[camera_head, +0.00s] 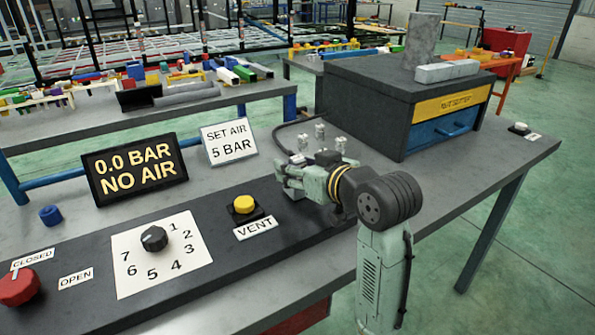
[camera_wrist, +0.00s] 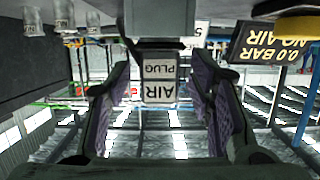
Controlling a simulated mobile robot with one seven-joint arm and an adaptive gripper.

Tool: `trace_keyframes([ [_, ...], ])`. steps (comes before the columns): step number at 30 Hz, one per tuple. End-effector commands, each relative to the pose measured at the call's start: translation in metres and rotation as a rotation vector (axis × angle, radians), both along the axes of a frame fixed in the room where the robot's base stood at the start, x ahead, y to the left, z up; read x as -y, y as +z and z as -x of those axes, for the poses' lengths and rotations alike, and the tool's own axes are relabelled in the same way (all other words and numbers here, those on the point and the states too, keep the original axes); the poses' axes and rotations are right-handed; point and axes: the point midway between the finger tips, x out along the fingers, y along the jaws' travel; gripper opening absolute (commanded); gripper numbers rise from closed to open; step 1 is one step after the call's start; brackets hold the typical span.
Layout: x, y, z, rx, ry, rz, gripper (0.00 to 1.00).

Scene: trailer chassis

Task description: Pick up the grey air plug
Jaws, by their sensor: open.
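The "AIR PLUG" label (camera_wrist: 168,82) shows upside down between my fingers in the wrist view. A grey part (camera_wrist: 160,18) sits just above it in that picture, with a dark band between; it may be the air plug, but I cannot tell surely. My gripper (camera_wrist: 158,105) is open, with one finger on each side of the label and no clear contact. In the head view my gripper (camera_head: 293,178) is low over the bench, right of the yellow VENT button (camera_head: 244,204), and hides the plug's place. A black hose (camera_head: 277,137) runs down behind it.
Several small metal fittings (camera_head: 320,131) stand just behind my gripper. A dark cabinet (camera_head: 365,105) with a blue drawer rises behind my arm. The pressure display (camera_head: 135,169) reads 0.0 BAR NO AIR. A numbered dial (camera_head: 154,238) and red knob (camera_head: 17,288) lie left.

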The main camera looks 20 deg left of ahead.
Motion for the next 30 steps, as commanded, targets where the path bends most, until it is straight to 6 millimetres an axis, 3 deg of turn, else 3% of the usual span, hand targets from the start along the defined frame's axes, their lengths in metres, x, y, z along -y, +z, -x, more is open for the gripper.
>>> trace_keyframes([
  [9,-0.0042,-0.0021,-0.0033,0.001,-0.001,0.001,0.47],
  [30,-0.004,-0.0018,-0.0031,0.001,-0.001,0.001,0.0],
])
